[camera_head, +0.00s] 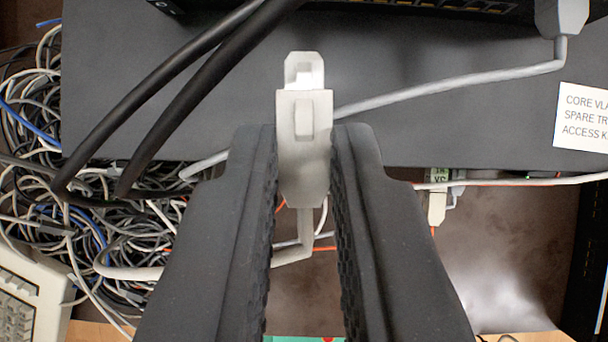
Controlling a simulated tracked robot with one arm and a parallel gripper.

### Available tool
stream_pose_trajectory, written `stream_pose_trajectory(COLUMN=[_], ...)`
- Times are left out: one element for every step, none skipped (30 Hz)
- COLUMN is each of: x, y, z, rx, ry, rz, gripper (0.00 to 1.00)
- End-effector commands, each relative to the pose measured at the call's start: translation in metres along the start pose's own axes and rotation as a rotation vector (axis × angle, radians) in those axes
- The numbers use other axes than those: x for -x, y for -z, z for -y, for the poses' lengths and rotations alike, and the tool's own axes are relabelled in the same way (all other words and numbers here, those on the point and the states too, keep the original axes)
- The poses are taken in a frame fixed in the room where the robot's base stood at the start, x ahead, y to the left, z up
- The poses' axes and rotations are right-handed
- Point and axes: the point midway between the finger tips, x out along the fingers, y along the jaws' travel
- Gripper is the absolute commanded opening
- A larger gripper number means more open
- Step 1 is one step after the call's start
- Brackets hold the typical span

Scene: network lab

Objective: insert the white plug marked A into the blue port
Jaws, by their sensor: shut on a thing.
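In the head camera view, my gripper (304,150) is shut on a white-grey plug (304,120). The plug's narrower white tip points up in the picture, beyond the fingertips, with nothing touching it. Its cable leaves below, between the fingers. No letter A is readable on the plug from here. Behind the plug lies a dark grey flat device surface (420,130). A strip of ports (440,5) is cut off at the top edge, and I see no blue port.
A grey plug with a grey cable (562,15) sits at the top right. Thick black cables (165,110) cross the left. A tangle of cables (100,220) fills the lower left. A white label (585,115) is at the right. Another light plug (437,207) hangs lower right.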

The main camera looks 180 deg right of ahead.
Motion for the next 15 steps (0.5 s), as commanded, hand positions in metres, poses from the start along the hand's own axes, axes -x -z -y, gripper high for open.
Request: stream_pose_trajectory(x=[0.010, 0.013, 0.015, 0.016, 0.017, 0.019, 0.020, 0.021, 0.022, 0.023, 0.023, 0.024, 0.024, 0.024, 0.024], y=[0.015, 0.020, 0.025, 0.028, 0.032, 0.037, 0.040, 0.042, 0.045, 0.047, 0.048, 0.050, 0.051, 0.051, 0.052], z=[0.002, 0.003, 0.005, 0.006, 0.007, 0.008, 0.009, 0.010, 0.010, 0.011, 0.011, 0.012, 0.012, 0.012, 0.012], rx=[-0.003, -0.005, -0.007, -0.008, -0.010, -0.013, -0.015, -0.016, -0.018, -0.019, -0.020, -0.021, -0.021, -0.021, -0.022], ry=[-0.003, -0.005, -0.007, -0.009, -0.010, -0.012, -0.013, -0.015, -0.016, -0.016, -0.017, -0.018, -0.018, -0.018, -0.018], rz=[-0.005, -0.004, -0.002, -0.001, -0.001, -0.002, -0.003, -0.003, -0.003, -0.003, -0.004, -0.004, -0.004, -0.004, -0.004], gripper=[0.00, 0.00, 0.00, 0.00, 0.00, 0.00, 0.00, 0.00, 0.00, 0.00, 0.00, 0.00, 0.00, 0.00, 0.00])
